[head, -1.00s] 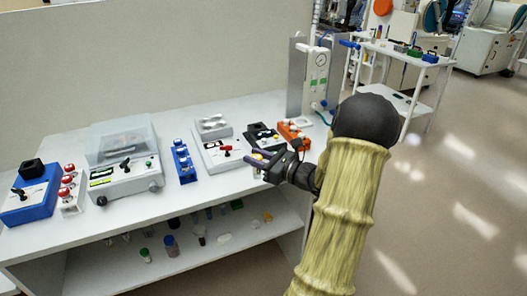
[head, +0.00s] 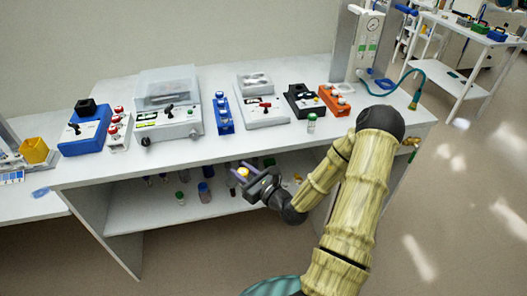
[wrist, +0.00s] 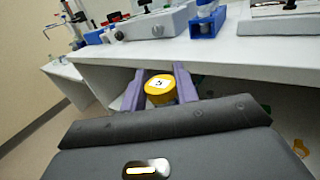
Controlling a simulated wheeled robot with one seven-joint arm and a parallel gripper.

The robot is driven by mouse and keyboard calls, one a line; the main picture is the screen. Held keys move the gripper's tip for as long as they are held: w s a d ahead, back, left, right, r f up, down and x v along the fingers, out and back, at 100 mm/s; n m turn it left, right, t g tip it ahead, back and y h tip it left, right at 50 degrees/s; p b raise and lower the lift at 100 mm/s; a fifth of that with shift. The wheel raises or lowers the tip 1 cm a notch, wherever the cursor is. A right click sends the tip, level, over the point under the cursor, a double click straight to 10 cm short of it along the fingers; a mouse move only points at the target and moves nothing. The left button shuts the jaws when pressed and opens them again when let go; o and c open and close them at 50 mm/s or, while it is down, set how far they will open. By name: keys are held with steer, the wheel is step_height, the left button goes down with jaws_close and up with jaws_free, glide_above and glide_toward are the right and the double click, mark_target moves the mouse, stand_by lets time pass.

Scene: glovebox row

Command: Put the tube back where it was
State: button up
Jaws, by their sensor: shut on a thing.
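My gripper (head: 246,172) is shut on a tube with a yellow cap (head: 243,171). It holds the tube in front of the bench, below the level of the bench top. In the wrist view the yellow cap (wrist: 160,84) carries a white label with a dark mark. It sits between the two purple fingers, and the tube's body is mostly hidden below it. A blue rack (head: 221,116) and an orange rack (head: 334,99) stand on the bench top. A red-capped rack (head: 118,132) stands at the left.
The bench's lower shelf (head: 150,208) holds several small vials, partly behind my gripper. A blue device (head: 84,130) and a grey device with a clear lid (head: 168,110) fill the left of the bench.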

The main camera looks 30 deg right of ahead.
steer(key=s+a+f, duration=0.2)
steer(key=a+f, duration=0.1)
steer(key=a, duration=0.4)
steer(key=shift+s+a, duration=0.15)
steer(key=shift+a, duration=0.2)
steer(key=shift+s+f, duration=0.15)
